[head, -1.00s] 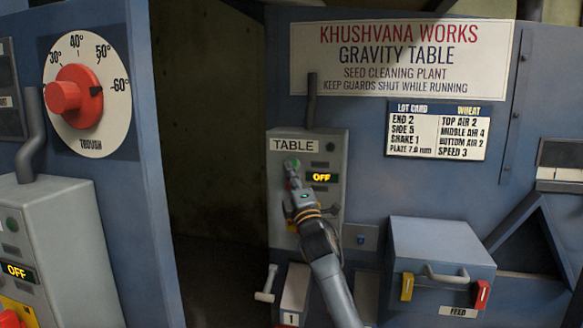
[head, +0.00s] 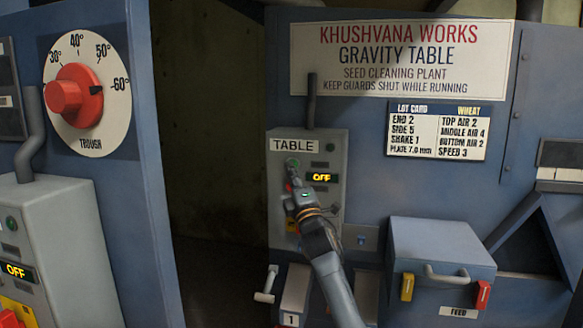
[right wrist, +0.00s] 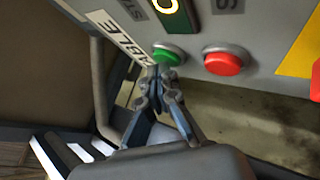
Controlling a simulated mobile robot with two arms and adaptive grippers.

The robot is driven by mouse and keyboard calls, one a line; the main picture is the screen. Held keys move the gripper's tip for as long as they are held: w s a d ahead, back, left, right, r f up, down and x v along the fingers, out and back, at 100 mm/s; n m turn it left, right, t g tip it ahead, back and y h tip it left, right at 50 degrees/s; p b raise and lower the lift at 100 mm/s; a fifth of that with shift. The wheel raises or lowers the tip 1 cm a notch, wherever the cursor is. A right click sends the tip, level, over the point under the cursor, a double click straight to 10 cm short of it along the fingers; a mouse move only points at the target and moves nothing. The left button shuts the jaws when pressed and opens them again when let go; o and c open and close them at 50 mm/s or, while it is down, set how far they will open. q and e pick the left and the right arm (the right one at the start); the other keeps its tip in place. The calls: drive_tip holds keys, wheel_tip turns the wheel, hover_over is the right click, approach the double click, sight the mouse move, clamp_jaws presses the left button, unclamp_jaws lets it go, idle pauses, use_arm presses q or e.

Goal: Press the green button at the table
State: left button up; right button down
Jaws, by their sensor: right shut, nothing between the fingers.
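The grey TABLE control box (head: 336,150) is on the blue machine wall. Its small display (head: 322,178) reads OFF. My right gripper (head: 292,172) is shut and empty in front of the box's upper left buttons, largely covering them in the head view. In the right wrist view, the green button (right wrist: 167,54) is just beyond the shut fingertips (right wrist: 157,72), a little to their right. I cannot tell whether the tips touch it. The red button (right wrist: 227,61) is to the right of the green one. My left gripper is not in view.
Another grey control box (head: 62,235) with an OFF display stands at left, below the red TROUGH dial (head: 72,96). A FEED box (head: 440,250) juts out at lower right. A dark gap (head: 210,150) lies left of the TABLE box.

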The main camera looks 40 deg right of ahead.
drive_tip(key=shift+w+d, duration=0.1)
drive_tip(key=shift+d, duration=0.05)
idle(0.6)
drive_tip(key=shift+s+a, duration=0.6)
drive_tip(key=shift+a, duration=0.05)
drive_tip(key=s+a, duration=0.3)
drive_tip(key=shift+s+a+p, duration=0.1)
drive_tip(key=shift+a+p, duration=0.25)
drive_tip(key=shift+a, duration=0.05)
drive_tip(key=shift+f, duration=0.1)
idle(0.6)
